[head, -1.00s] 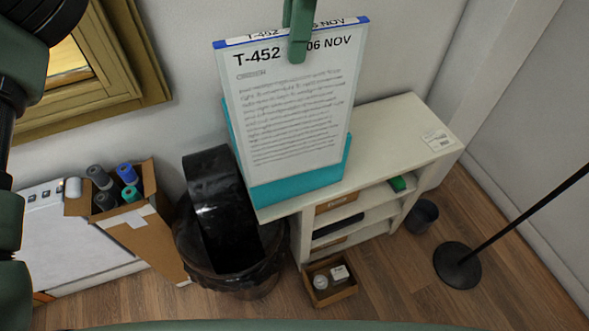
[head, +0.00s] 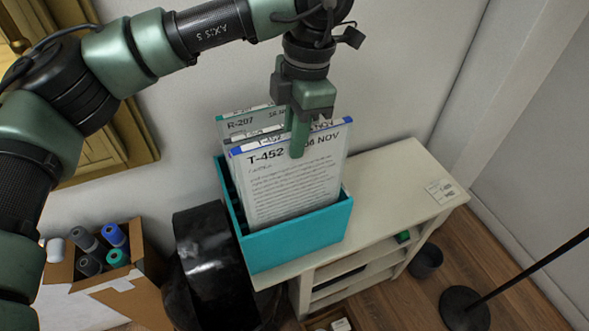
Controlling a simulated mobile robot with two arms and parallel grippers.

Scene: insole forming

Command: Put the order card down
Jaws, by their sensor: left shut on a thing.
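The order card (head: 292,183), a white sheet with a blue top edge marked T-452, stands upright with its lower part inside a teal box (head: 297,238). My left gripper (head: 299,140) is shut on the card's top edge from above. Behind it in the same box stand other cards, one with a green top edge marked R-207 (head: 240,124). The card's bottom edge is hidden by the box's front wall. My right gripper is not in view.
The teal box stands on a white shelf unit (head: 405,177) with a paper label at its right end. A black bin (head: 207,262) and a cardboard box (head: 140,270) of rolls stand to the left. A dark pole stand (head: 465,308) is at the right.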

